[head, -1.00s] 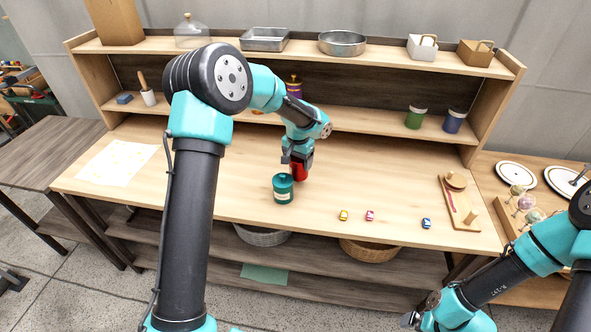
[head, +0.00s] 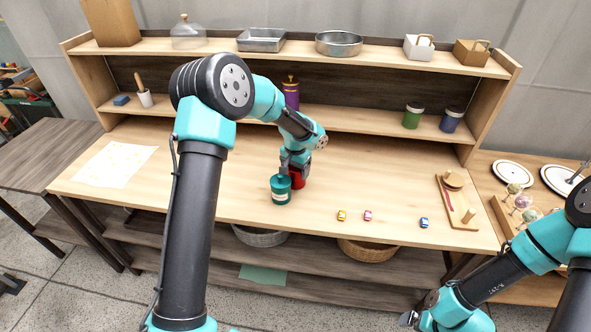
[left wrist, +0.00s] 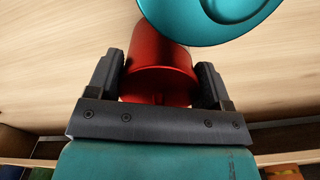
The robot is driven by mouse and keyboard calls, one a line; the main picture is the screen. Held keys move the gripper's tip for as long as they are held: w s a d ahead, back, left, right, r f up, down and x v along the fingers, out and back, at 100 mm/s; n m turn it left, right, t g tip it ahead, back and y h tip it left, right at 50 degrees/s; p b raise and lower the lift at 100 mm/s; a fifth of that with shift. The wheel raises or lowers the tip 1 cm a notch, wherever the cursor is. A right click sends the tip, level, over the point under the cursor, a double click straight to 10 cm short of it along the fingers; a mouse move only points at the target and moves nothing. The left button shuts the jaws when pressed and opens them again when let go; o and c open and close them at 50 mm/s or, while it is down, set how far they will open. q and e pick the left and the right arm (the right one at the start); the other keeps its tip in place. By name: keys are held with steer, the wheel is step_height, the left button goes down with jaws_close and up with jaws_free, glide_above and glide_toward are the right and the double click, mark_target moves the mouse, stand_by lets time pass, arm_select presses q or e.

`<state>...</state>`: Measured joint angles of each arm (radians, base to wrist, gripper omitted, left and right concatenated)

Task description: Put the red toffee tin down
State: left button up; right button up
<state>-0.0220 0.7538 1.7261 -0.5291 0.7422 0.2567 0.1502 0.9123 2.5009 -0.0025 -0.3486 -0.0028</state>
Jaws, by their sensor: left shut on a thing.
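The red toffee tin (head: 297,178) is at the middle of the wooden counter (head: 225,190), partly hidden behind a teal tin (head: 280,189). It also shows in the left wrist view (left wrist: 158,68), between the two dark fingers. My left gripper (head: 298,165) is shut on the red tin. Whether the red tin touches the counter is hard to tell. The teal tin stands upright just in front and to the left; its round teal top (left wrist: 205,12) overlaps the red tin in the wrist view. My right gripper (head: 408,320) shows only in part at the bottom edge.
Three small toy-like cars (head: 368,215) lie right of the tins. A wooden board (head: 457,205) lies at the counter's right end and a white sheet (head: 115,164) at its left. A purple bottle (head: 291,95) and jars (head: 413,117) stand on the shelf behind.

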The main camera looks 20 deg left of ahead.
arm_select(q)
steer(key=shift+f, duration=0.15)
steer(key=o, duration=0.9)
step_height(320, 180, up, 12)
steer(key=shift+r, duration=0.25)
steer(key=shift+c, duration=0.4)
